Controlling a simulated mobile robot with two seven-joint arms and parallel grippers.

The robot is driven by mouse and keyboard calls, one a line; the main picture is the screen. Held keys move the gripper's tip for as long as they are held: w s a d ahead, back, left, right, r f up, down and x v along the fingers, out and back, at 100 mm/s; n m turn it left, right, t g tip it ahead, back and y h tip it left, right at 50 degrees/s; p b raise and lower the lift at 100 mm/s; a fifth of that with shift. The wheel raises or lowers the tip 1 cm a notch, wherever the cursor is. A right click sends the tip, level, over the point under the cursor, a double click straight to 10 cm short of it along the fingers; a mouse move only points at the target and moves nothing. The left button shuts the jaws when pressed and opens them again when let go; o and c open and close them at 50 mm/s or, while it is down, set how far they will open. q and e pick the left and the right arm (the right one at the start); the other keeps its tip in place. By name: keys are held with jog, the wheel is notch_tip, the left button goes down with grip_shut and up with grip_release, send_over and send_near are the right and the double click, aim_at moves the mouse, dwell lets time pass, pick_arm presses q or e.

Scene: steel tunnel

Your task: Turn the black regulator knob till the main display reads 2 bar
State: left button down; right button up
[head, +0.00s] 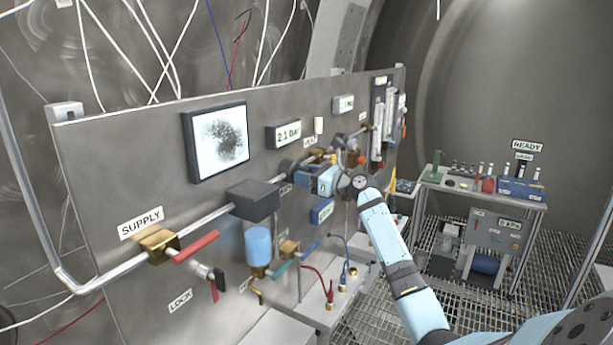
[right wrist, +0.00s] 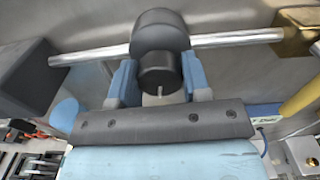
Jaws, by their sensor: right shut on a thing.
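The black regulator knob (right wrist: 158,72) sits in the right wrist view, in front of the round dark regulator body (right wrist: 160,30) on the steel pipe. A short light mark points down on its face. My right gripper (right wrist: 157,82) is shut on it, one blue finger on each side. In the head view my right gripper (head: 324,180) reaches the panel and mostly hides the knob. The main display (head: 289,132) is above and left of it and appears to read 2.1 bar. My left gripper is not in view.
On the panel (head: 90,180), a supply valve with a red handle (head: 195,247), a dark block (head: 252,199) and a blue bowl (head: 258,245) lie left of my gripper. A yellow handle (right wrist: 303,97) is close on the right in the wrist view. A bench (head: 520,197) stands at right.

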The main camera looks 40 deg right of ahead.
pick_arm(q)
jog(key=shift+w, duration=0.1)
pick_arm(e)
jog(key=shift+m, duration=1)
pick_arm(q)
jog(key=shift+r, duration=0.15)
pick_arm(e)
jog(key=o, duration=0.9)
pick_arm(q)
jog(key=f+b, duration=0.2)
jog(key=b, duration=0.1)
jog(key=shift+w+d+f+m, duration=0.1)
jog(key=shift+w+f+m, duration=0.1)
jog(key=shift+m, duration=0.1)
pick_arm(e)
jog(key=v, duration=1.4)
jog(key=shift+w, duration=0.1)
